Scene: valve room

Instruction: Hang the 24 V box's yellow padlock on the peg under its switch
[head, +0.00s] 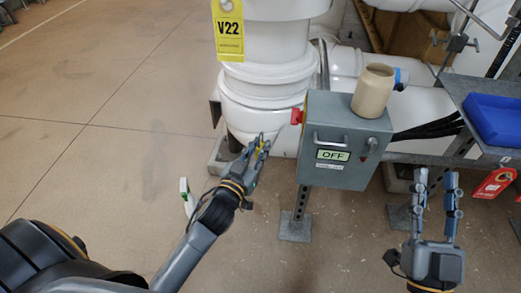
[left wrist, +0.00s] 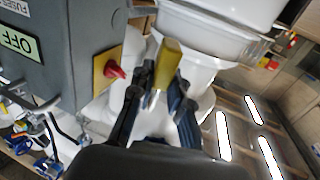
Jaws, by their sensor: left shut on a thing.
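My left gripper (head: 256,148) is shut on the yellow padlock (left wrist: 169,62), whose yellow body stands out between the fingertips in the left wrist view. In the head view only a little yellow shows there. The grey box (head: 345,177) reads OFF on its front. Its red switch (head: 296,116) is on the left side, and in the left wrist view the switch (left wrist: 115,72) sits on a yellow plate (left wrist: 101,82). The padlock is apart from the box, to the left of and below the switch in the head view. I cannot make out the peg. My right gripper (head: 436,179) is open and empty.
A tan jar (head: 374,91) stands on the box. White pipes (head: 265,85) with a yellow V22 tag (head: 228,30) rise behind my left gripper. A grey bench (head: 466,92) with a blue tray (head: 495,118) is at right. The floor at left is mostly clear.

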